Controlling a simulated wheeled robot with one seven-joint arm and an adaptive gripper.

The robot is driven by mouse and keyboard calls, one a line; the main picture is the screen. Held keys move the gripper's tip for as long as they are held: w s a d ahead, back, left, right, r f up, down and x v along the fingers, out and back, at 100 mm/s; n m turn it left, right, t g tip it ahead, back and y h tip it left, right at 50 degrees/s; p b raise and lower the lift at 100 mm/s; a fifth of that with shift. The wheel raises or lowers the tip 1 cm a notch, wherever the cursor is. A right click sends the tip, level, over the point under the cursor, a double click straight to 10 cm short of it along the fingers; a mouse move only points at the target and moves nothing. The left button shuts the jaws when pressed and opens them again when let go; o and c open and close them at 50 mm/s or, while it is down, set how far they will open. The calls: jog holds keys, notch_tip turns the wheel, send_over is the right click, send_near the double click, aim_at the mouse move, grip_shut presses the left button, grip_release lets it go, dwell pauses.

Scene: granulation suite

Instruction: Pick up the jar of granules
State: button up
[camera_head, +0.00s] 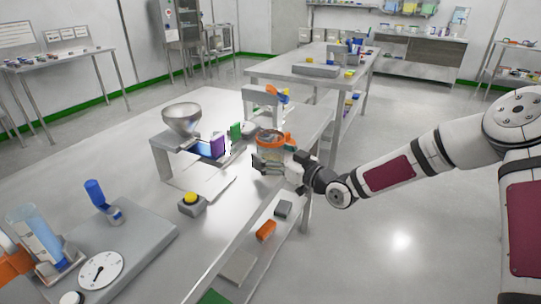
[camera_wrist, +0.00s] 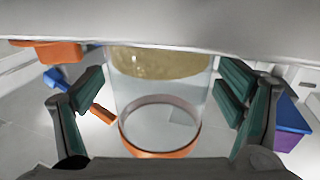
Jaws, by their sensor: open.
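The jar of granules (camera_head: 268,142) is a clear jar with an orange rim, standing near the right edge of the steel table. In the wrist view the jar (camera_wrist: 160,90) shows clear walls, tan granules at one end and an orange ring at the other. My gripper (camera_head: 268,164) is at the jar, reaching from the right. In the wrist view its green-padded fingers (camera_wrist: 165,100) are open, one on each side of the jar, with visible gaps. The head view does not show clearly whether the fingers touch it.
The steel table (camera_head: 120,170) holds a funnel on a stand (camera_head: 182,118), a purple block (camera_head: 217,146), a green block (camera_head: 235,131), a yellow button box (camera_head: 192,203) and a grey dial unit (camera_head: 110,260). A lower shelf holds an orange block (camera_head: 265,230). Floor to the right is clear.

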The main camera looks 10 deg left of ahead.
aim_at(261, 137)
jog(key=c, duration=1.9)
jog(key=shift+c, duration=0.2)
jog(key=shift+r, duration=0.15)
jog(key=shift+r, duration=0.6)
notch_tip(261, 137, up, 2)
jog(key=shift+r+p, duration=0.2)
jog(key=shift+p, duration=0.25)
jog(key=s+d+p, duration=0.1)
jog(key=s+d, duration=0.1)
jog(key=s, duration=0.5)
jog(key=s+d+r+p, duration=0.1)
jog(key=s+d, duration=0.2)
jog(key=s, duration=0.5)
jog(key=shift+d, duration=0.25)
